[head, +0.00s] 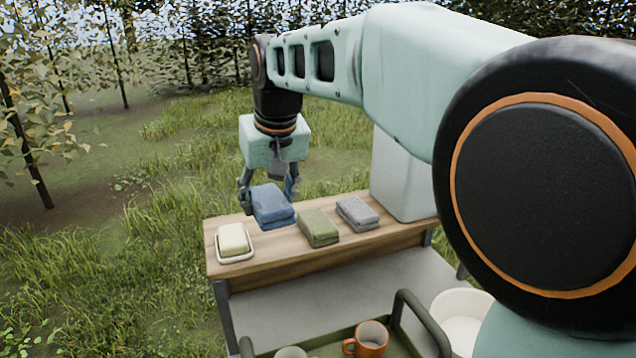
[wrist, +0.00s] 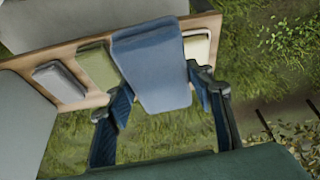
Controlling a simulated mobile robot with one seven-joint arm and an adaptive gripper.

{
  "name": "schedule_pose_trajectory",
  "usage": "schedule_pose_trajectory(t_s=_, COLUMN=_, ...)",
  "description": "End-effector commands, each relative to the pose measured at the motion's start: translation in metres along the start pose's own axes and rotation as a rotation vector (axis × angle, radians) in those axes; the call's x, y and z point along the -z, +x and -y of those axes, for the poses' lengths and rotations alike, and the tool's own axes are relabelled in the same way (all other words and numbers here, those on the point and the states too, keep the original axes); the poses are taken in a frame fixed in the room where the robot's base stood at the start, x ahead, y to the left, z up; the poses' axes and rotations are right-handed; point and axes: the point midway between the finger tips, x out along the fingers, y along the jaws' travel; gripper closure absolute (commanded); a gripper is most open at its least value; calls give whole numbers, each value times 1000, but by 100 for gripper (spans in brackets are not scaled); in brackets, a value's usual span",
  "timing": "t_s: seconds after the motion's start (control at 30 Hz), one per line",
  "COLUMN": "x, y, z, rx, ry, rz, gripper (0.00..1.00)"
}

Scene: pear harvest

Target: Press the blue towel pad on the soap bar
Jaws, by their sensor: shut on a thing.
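My gripper (head: 268,190) is shut on the blue towel pad (head: 271,205), with a finger at each side of it. In the wrist view the pad (wrist: 152,70) sits between the two fingers and looks raised above the wooden bench. The pale yellow soap bar (head: 233,239) lies in a white dish (head: 236,259) at the bench's left end, to the left of and nearer than the pad. In the wrist view the soap bar (wrist: 196,47) is partly hidden behind the pad and a finger.
A green folded towel (head: 319,228) and a grey one (head: 357,213) lie on the wooden bench (head: 290,261) to the right of the pad. A tray with an orange mug (head: 369,339) and a white bowl (head: 462,317) are in front. Grass lies behind the bench.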

Motion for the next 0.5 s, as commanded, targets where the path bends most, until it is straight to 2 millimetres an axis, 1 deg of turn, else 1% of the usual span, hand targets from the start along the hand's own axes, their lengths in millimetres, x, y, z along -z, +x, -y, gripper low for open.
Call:
schedule_pose_trajectory(t_s=0.03, x=16, y=-2, z=8, rx=1, ry=-4, rz=7, gripper=71)
schedule_pose_trajectory(t_s=0.2, x=50, y=20, z=32, rx=-1, ry=-4, rz=6, gripper=71)
schedule_pose_trajectory(t_s=0.33, x=68, y=36, z=48, rx=-1, ry=-4, rz=3, gripper=71)
schedule_pose_trajectory(t_s=0.5, x=78, y=50, z=61, rx=-2, ry=-5, rz=-1, gripper=71)
